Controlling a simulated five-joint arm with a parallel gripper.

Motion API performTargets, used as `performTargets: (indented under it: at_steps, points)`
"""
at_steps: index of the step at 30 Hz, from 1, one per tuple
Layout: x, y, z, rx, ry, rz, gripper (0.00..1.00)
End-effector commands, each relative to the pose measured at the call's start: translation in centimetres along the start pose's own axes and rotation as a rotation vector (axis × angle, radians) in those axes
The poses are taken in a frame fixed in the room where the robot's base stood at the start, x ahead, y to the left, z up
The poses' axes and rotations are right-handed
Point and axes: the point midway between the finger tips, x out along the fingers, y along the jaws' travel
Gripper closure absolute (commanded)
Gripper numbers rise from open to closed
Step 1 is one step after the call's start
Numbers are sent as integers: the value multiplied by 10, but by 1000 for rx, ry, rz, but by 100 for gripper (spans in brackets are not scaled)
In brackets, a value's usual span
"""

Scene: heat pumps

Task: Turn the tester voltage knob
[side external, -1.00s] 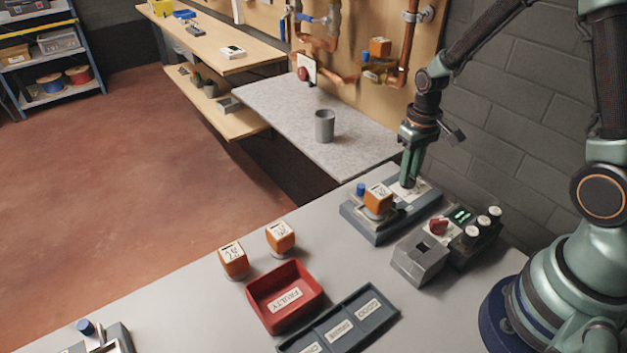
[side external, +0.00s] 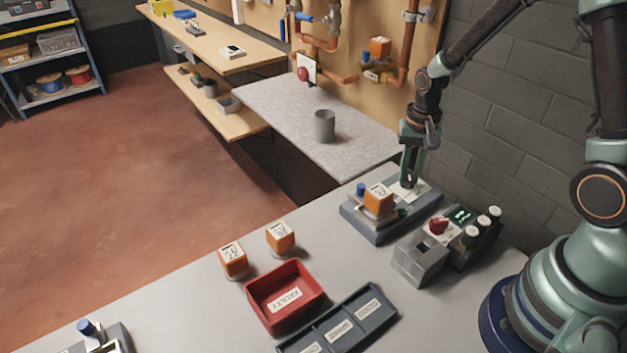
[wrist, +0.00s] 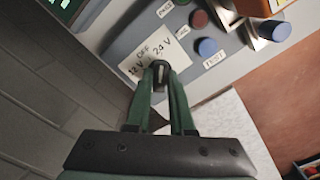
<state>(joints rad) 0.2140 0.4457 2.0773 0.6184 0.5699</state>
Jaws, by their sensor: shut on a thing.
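The tester (side external: 385,228) is a grey box at the back of the bench, with an orange block (side external: 379,200) seated on it. Its small dark voltage knob (wrist: 160,72) stands on a white plate (wrist: 146,56) marked OFF, 12 V and 24 V in the wrist view. My gripper (side external: 408,182) points down at the tester's far right corner. In the wrist view my gripper (wrist: 160,80) is shut with a finger on each side of the knob. The fingers partly hide the knob, and its exact setting is hard to read.
A blue button (wrist: 207,47) marked TEST and a red lamp (wrist: 199,19) sit beside the plate. A device with a red knob (side external: 439,226) stands right of the tester. A red FAULTY bin (side external: 262,309), a sorting tray (side external: 341,325) and two orange blocks stand in front.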

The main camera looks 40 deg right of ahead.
Motion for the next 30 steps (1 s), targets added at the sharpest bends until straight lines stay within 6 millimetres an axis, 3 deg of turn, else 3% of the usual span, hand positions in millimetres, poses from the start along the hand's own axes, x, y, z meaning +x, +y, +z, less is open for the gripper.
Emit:
performTargets:
  at_steps: [14, 15, 17, 30]
  points:
    - [-1, 0, 0, 19, 0, 0, 100]
    - [-1, 0, 0, 19, 0, 0, 75]
    - [-1, 0, 0, 19, 0, 0, 52]
    - [-7, 0, 0, 17, 1, -1, 49]
